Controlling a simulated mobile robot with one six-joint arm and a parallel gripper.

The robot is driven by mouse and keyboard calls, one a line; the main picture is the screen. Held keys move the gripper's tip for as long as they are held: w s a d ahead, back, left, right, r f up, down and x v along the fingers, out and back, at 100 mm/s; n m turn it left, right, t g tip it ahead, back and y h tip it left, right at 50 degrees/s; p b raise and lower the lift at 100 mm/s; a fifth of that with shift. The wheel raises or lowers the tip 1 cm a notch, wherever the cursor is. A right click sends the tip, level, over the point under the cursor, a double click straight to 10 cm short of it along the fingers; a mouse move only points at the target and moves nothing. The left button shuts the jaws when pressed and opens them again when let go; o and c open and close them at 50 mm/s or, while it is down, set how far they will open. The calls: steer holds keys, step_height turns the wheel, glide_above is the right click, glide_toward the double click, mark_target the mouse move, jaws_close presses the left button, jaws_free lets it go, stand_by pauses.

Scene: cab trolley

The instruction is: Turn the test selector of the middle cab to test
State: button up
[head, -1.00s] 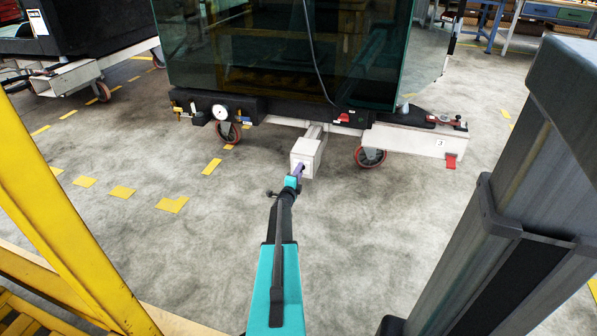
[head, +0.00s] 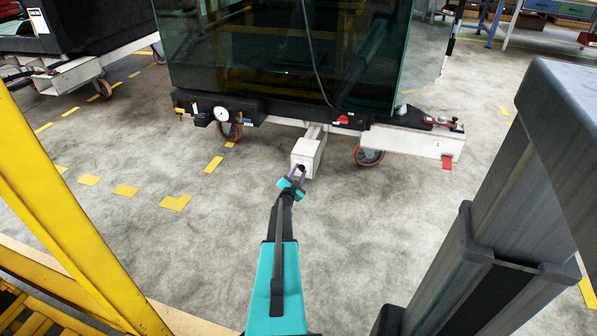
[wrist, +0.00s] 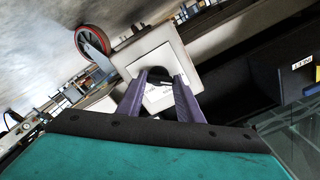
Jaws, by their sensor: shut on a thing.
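The cab with dark tinted glass (head: 280,50) stands on its trolley ahead of me. A white box (head: 307,150) sticks out low from its front on a bar. The box also shows in the wrist view, tilted, with a pale plate (wrist: 158,97) carrying small dark marks. A black selector (wrist: 155,74) sits on the box face, partly hidden by my fingers. My gripper (head: 298,172) is at the box face, rolled to one side. Its two purple fingers (wrist: 165,85) are shut on the selector, one on each side. I cannot read which position the selector points to.
Red-rimmed castors (head: 369,156) stand beside the box. A round gauge (head: 221,113) and fittings line the trolley's left front. Another cab trolley (head: 75,72) is at the far left. A yellow frame (head: 60,190) rises close on the left. The grey floor between is clear.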

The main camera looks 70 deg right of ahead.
steer(key=shift+s+d+r+n+p, duration=0.15)
steer(key=shift+n+p, duration=0.2)
steer(key=shift+n, duration=0.45)
steer(key=o, duration=1)
steer(key=shift+o, duration=0.4)
steer(key=shift+a, duration=0.25)
